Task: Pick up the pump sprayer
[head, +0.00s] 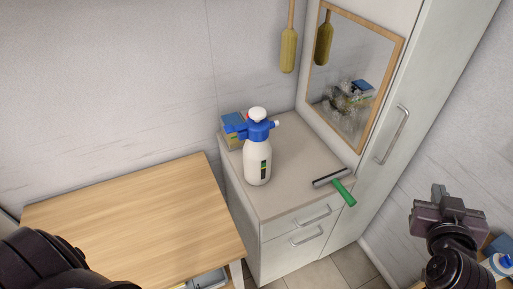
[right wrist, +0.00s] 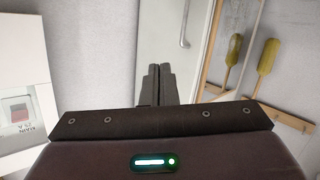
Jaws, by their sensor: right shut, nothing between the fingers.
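The pump sprayer (head: 257,160) stands upright on the grey cabinet top (head: 290,200) in the head view. It has a white body, a blue collar and handle, and a white knob on top. My right gripper (head: 440,192) is at the right of the head view, well away from the sprayer. In the right wrist view its two fingers (right wrist: 160,85) are together with nothing between them. The sprayer does not show in the right wrist view. Dark links of my left arm show at the lower left of the head view, but the left gripper itself does not show.
A squeegee with a green handle (head: 343,190) lies right of the sprayer, its handle past the cabinet edge. A blue box (head: 233,139) stands behind the sprayer. A wooden table (head: 140,220) is at left. A framed mirror (head: 384,37) and tall cabinet (head: 420,80) rise at right.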

